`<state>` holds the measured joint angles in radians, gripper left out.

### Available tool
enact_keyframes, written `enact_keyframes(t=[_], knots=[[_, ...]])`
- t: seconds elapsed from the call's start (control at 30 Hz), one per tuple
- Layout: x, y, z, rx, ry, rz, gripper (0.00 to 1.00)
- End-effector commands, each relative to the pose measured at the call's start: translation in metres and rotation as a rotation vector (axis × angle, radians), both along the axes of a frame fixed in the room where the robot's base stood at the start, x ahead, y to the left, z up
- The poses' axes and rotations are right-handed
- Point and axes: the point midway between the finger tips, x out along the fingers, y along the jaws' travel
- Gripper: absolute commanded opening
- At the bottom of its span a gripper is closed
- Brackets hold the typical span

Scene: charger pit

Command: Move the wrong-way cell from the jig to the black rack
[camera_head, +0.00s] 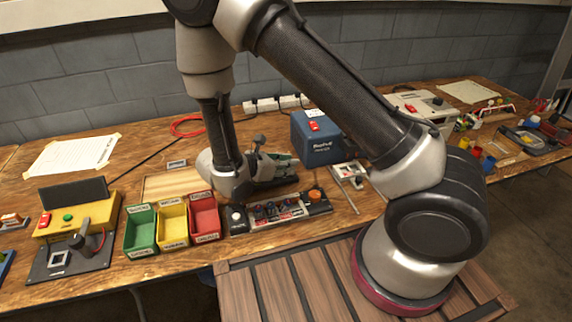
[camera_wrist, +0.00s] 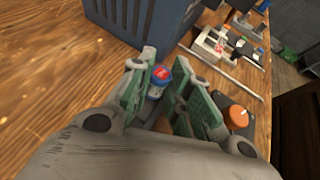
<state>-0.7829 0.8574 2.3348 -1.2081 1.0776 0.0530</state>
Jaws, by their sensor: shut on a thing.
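My gripper (camera_wrist: 158,100) has green-padded fingers, with a small blue-and-white cell (camera_wrist: 157,82) with a red top between them in the wrist view. In the head view my gripper (camera_head: 284,168) is above the bench, just behind the jig (camera_head: 262,218). The jig is a long dark holder with several dark cells in it, a pale knob at its left end and an orange knob (camera_head: 316,195) at its right. The orange knob also shows in the wrist view (camera_wrist: 238,116). The held cell is hidden in the head view. I cannot make out the black rack for certain.
Green (camera_head: 140,232), yellow (camera_head: 173,226) and red (camera_head: 205,216) bins stand left of the jig. A blue box (camera_head: 318,140) stands behind my gripper to the right. A yellow device (camera_head: 75,218) is at far left. A small tray (camera_head: 350,172) lies right.

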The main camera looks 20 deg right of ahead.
Motion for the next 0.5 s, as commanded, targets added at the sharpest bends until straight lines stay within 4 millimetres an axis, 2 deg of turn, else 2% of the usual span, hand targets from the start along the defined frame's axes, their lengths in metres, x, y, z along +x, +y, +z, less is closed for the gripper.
enact_keyframes(t=[0.5], knots=[[0.0, 0.0, -0.012, 0.0, 0.0, 0.0, 0.0]])
